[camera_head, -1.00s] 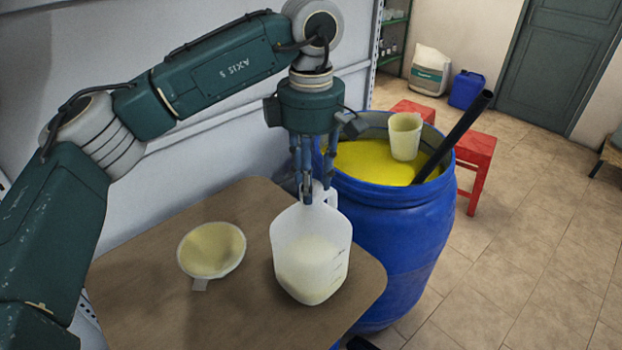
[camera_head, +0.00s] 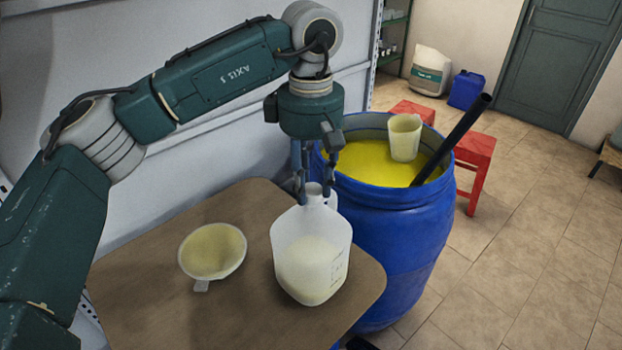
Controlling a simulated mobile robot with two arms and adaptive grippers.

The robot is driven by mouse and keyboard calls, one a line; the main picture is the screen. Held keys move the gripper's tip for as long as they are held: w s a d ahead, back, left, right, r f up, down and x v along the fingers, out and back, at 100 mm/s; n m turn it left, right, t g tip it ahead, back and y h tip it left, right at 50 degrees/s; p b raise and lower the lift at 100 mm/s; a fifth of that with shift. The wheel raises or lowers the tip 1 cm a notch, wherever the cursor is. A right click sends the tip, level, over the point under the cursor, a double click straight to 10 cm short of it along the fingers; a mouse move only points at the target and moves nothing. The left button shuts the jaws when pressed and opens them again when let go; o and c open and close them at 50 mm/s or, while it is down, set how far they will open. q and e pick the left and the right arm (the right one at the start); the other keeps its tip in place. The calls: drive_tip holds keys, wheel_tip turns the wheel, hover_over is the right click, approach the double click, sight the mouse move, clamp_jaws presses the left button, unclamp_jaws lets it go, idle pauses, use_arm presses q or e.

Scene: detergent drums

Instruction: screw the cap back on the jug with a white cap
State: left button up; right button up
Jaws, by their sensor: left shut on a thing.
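The jug (camera_head: 311,255) is translucent white, with a handle at its upper right and pale liquid in its lower half. It stands upright on the brown table (camera_head: 230,315). My left gripper (camera_head: 316,192) points straight down over the jug's mouth, one finger on each side. It is shut on the white cap (camera_head: 314,188) at the top of the neck. The fingers partly hide the cap, and I cannot tell how far it sits on the thread. My right gripper is out of view.
A white funnel (camera_head: 212,251) lies left of the jug. A blue drum (camera_head: 395,250) with yellow contents stands close behind and right, with a cup (camera_head: 405,138) and a black pipe (camera_head: 455,137) in it. The table's front left is clear.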

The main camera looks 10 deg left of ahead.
use_arm(q)
drive_tip(key=shift+s+f+m, duration=0.1)
drive_tip(key=shift+m, duration=0.3)
drive_tip(key=m, duration=0.5)
drive_tip(key=shift+p, duration=0.35)
drive_tip(key=shift+f, duration=0.1)
drive_tip(key=shift+m, duration=0.4)
drive_tip(key=m, duration=0.5)
drive_tip(key=o, duration=1)
drive_tip(key=shift+r+p, duration=0.2)
drive_tip(key=shift+p, duration=0.1)
